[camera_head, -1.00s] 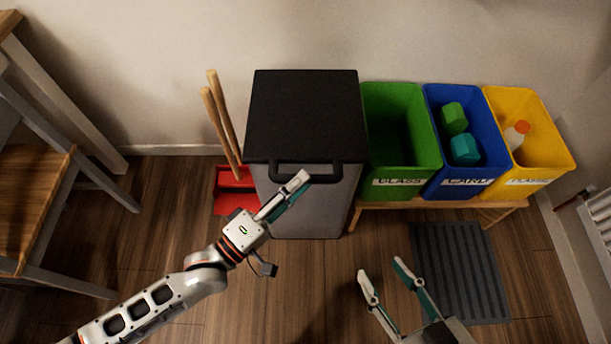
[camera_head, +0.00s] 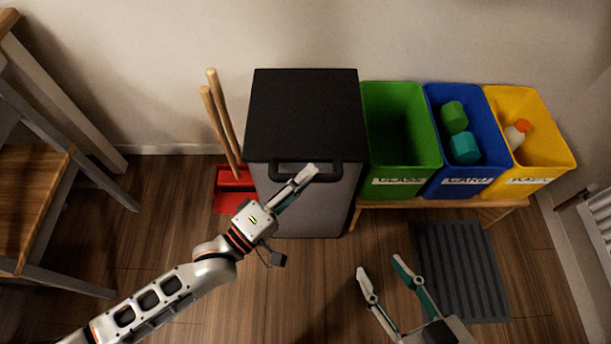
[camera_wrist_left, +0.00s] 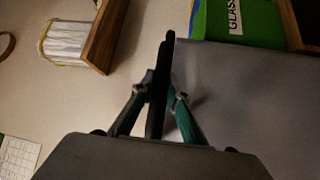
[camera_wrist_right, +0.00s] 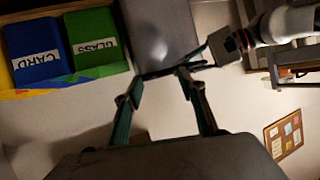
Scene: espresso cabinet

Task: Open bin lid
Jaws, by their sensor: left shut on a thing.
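The grey bin (camera_head: 325,205) stands against the wall with its black lid (camera_head: 303,115) down. A black bar handle (camera_head: 340,172) sticks out from the lid's front edge. My left gripper (camera_head: 303,176) is at the middle of this handle. In the left wrist view the black handle (camera_wrist_left: 158,95) runs between the two fingers, and the gripper is shut on it. My right gripper (camera_head: 381,268) is open and empty, low in front of the bin and to its right, apart from it.
Green (camera_head: 400,188), blue (camera_head: 462,187) and yellow (camera_head: 540,172) recycling bins stand on a wooden bench right of the bin. Wooden handles (camera_head: 222,125) and a red dustpan (camera_head: 228,200) are on its left. A grey mat (camera_head: 462,275) lies on the floor at right.

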